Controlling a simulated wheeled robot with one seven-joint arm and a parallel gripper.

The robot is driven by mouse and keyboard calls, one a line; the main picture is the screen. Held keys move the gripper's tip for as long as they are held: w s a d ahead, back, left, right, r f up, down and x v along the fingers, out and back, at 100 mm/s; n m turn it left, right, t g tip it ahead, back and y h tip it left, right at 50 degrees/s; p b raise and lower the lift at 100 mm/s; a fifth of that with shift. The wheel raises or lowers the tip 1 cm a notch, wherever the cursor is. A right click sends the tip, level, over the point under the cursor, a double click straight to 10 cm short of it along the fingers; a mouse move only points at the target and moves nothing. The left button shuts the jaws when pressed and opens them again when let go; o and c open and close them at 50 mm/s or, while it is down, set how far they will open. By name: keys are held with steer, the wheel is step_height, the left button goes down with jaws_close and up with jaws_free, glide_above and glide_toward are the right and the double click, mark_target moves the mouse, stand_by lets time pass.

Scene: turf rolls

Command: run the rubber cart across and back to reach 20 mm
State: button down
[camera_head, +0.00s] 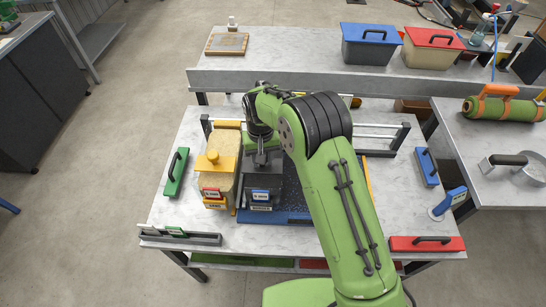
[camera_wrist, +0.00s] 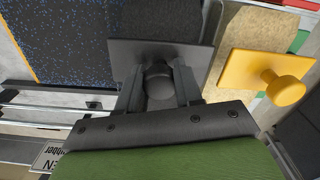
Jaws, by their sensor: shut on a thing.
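The dark cart (camera_head: 262,184) with a blue-and-white label stands left of centre on the grey table in the head view. In the wrist view its dark plate (camera_wrist: 193,56) carries a round black knob (camera_wrist: 158,85). My gripper (camera_wrist: 158,92) is shut on that knob, one finger on each side; the head view shows it (camera_head: 262,158) over the cart. Blue-speckled dark turf (camera_wrist: 65,40) lies beside the cart, largely hidden by my arm in the head view. The label text and any thickness reading are too small to read.
A yellow cart (camera_head: 229,163) with a yellow knob (camera_wrist: 288,90) stands close to the left of the dark cart. Metal rails run behind. Green (camera_head: 176,171), blue (camera_head: 427,167) and red (camera_head: 427,244) handled blocks lie near the table edges. A gauge (camera_head: 180,234) lies front left.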

steer(key=shift+s+a, duration=0.15)
steer(key=shift+a, duration=0.55)
steer(key=c, duration=0.7)
jaws_free()
steer(key=shift+a, duration=0.2)
steer(key=shift+c, duration=0.2)
steer(key=shift+d, duration=0.1)
steer(key=shift+r, duration=0.35)
step_height(320, 180, up, 15)
steer(key=p, duration=0.1)
